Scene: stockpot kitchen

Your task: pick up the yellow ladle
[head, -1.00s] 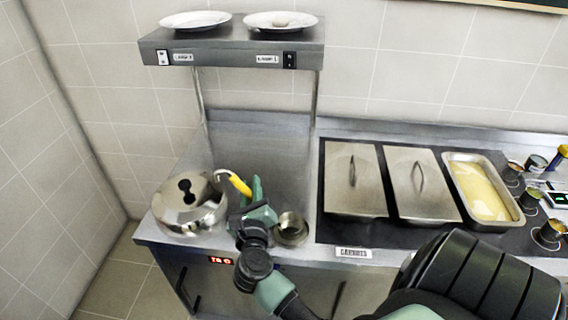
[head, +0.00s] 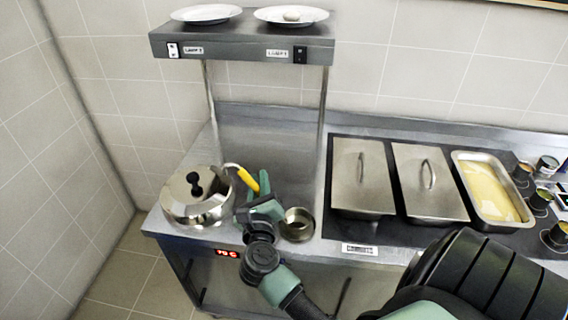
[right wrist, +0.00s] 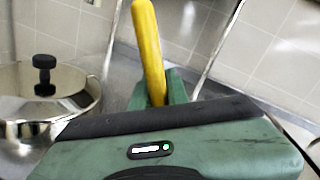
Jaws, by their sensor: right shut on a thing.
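In the right wrist view the yellow handle (right wrist: 149,48) rises between the green fingers (right wrist: 158,92), tilted slightly left. The ladle's lower end is hidden behind my gripper. My left gripper is not in view.
The lidded steel pot (head: 182,207) with a black knob stands close left of my gripper. A small open round container (head: 298,224) is close to the right. Lidded pans (head: 361,180) lie farther right. A shelf (head: 240,44) with plates hangs above.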

